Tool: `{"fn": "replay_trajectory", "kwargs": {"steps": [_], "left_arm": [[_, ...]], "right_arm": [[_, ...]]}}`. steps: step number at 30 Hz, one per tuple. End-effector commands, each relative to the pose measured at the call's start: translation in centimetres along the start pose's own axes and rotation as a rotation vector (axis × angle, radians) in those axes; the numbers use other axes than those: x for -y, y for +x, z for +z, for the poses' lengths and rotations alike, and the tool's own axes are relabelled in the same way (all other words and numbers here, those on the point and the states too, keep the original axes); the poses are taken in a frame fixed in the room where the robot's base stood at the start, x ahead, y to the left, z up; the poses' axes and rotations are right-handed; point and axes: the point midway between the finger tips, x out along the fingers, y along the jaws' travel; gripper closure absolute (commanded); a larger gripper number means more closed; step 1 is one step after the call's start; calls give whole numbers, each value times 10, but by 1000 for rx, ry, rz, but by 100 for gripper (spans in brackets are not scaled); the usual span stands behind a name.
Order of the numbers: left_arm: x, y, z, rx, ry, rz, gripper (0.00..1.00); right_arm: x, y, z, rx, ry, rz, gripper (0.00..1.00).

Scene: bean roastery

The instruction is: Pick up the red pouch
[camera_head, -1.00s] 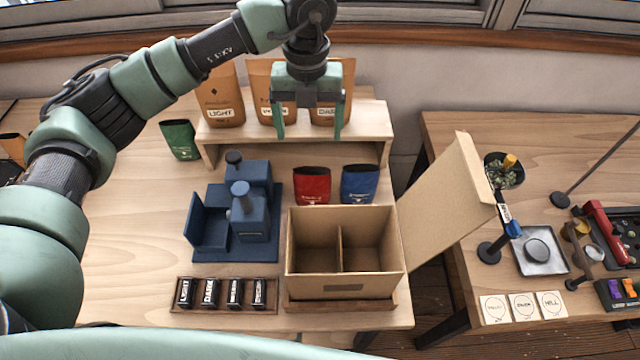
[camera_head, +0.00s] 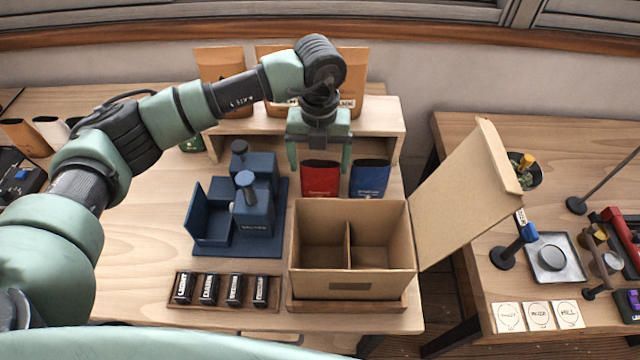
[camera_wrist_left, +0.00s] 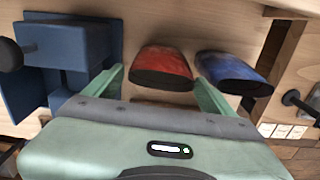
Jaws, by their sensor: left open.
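The red pouch (camera_head: 320,180) stands upright on the table behind the open cardboard box, below the shelf. It also shows in the left wrist view (camera_wrist_left: 162,68), with its dark open top toward the camera. My left gripper (camera_head: 319,168) is open and empty, fingers pointing down. In the head view its fingers appear to either side of the red pouch's top. In the left wrist view the pouch lies between and beyond the two fingertips; I cannot tell whether the fingers have reached its depth. My right gripper is not in view.
A blue pouch (camera_head: 369,179) stands close to the right of the red one. A dark blue machine (camera_head: 257,215) is to the left. The two-compartment cardboard box (camera_head: 353,283) is in front, its lid raised at right. The wooden shelf (camera_head: 379,116) holds tan bags behind.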

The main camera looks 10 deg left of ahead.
Motion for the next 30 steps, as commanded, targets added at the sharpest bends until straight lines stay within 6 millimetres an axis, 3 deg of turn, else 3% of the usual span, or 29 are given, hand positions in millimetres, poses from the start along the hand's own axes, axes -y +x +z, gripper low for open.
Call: {"fn": "replay_trajectory", "kwargs": {"steps": [5, 9, 13, 22, 23, 27, 30], "left_arm": [[1, 11, 0, -3, 1, 0, 15], [2, 31, 1, -4, 0, 1, 15], [2, 50, 2, -2, 0, 0, 15], [2, 57, 2, 1, 1, -1, 15], [2, 57, 2, 1, 1, -1, 20], [2, 57, 2, 1, 1, -1, 58], [2, 56, 2, 1, 1, -1, 58]], "right_arm": [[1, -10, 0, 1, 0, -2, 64], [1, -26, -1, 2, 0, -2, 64], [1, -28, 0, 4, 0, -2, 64], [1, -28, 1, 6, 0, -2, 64], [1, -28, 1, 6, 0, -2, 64], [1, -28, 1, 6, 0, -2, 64], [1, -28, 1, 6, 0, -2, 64]]}}
